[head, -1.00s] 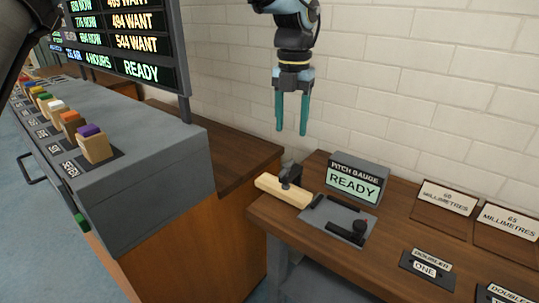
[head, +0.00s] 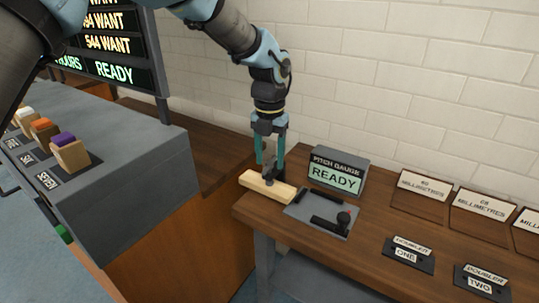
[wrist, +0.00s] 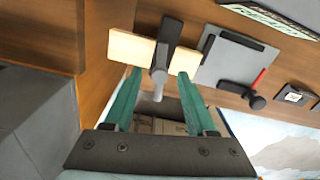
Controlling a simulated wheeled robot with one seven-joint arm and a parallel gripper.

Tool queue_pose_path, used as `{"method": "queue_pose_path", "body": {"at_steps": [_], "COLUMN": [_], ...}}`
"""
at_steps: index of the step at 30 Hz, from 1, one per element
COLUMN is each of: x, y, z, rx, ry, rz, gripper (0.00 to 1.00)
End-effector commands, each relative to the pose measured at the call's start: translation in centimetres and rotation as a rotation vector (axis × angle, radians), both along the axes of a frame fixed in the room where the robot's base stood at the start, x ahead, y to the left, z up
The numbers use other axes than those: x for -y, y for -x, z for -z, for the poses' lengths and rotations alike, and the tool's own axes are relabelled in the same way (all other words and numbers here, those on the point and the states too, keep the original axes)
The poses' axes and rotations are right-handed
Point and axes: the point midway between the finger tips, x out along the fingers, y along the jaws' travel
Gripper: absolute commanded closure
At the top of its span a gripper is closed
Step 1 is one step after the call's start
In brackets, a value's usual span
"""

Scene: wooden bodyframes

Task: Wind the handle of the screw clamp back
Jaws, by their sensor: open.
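The dark screw clamp (head: 269,178) sits across a pale wooden bar (head: 258,186) at the table's left end. In the wrist view the clamp body (wrist: 168,35) crosses the bar (wrist: 128,48), and its grey screw end (wrist: 158,84) points toward my camera. My gripper (head: 270,164) hangs over the clamp, pointing down, with its teal fingers apart. In the wrist view the fingertips (wrist: 160,74) lie on either side of the screw end, with a gap on each side. A separate handle bar cannot be made out.
A grey plate (head: 300,212) with black stops and a dark knob (head: 344,217) lies right of the bar. The pitch gauge (head: 337,172) reading READY stands behind it. Labelled plates line the table's right. A grey counter (head: 120,160) stands left.

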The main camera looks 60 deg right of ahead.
Motion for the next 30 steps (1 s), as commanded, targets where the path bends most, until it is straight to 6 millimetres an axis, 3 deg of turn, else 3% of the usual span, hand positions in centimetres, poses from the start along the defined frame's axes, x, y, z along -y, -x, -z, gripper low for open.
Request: {"method": "queue_pose_path", "body": {"at_steps": [8,22,30], "x": [0.00,-0.01,-0.01], "y": [-0.02,-0.04,-0.04], "z": [0.13,0.10,0.09], "rx": [0.000,0.000,0.000], "ry": [0.000,0.000,0.000], "rz": [-0.001,-0.001,-0.001], "gripper": [0.45,0.98,1.00]}}
